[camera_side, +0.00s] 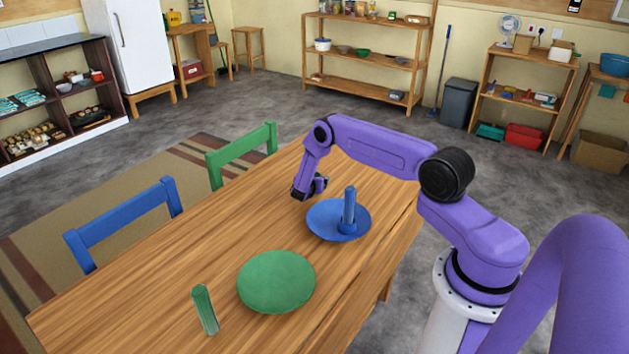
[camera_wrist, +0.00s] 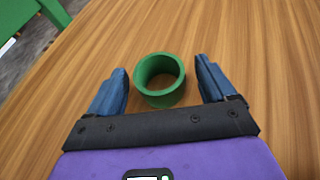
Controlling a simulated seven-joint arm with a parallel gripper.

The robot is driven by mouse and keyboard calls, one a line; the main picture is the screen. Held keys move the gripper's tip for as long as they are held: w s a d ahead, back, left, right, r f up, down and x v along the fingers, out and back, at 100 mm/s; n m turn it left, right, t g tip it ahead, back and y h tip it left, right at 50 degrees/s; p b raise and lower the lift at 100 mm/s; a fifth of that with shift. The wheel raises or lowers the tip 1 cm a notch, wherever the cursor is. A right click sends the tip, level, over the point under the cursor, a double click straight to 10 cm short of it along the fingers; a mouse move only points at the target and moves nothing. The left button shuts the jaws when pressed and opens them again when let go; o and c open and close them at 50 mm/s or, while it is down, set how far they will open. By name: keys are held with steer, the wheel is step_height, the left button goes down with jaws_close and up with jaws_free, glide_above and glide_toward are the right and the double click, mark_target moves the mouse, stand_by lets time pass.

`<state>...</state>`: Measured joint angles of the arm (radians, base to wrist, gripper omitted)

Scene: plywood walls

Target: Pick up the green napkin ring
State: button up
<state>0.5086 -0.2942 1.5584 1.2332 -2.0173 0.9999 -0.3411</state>
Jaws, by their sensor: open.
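The green napkin ring (camera_wrist: 162,99) stands on its end on the wooden table in the wrist view, with its round opening facing up. My gripper (camera_wrist: 161,72) is open, with one blue finger to the left of the ring and one to the right. Gaps show between the ring and both fingers, so it is not held. In the side view my gripper (camera_side: 309,189) is low over the far part of the table, just left of the blue plate.
A blue plate (camera_side: 322,228) holds an upright blue cylinder (camera_side: 349,210). A green chair (camera_side: 242,155) and a blue chair (camera_side: 122,224) stand along the table's left edge.

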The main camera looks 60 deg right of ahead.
steer(key=c, duration=1.1)
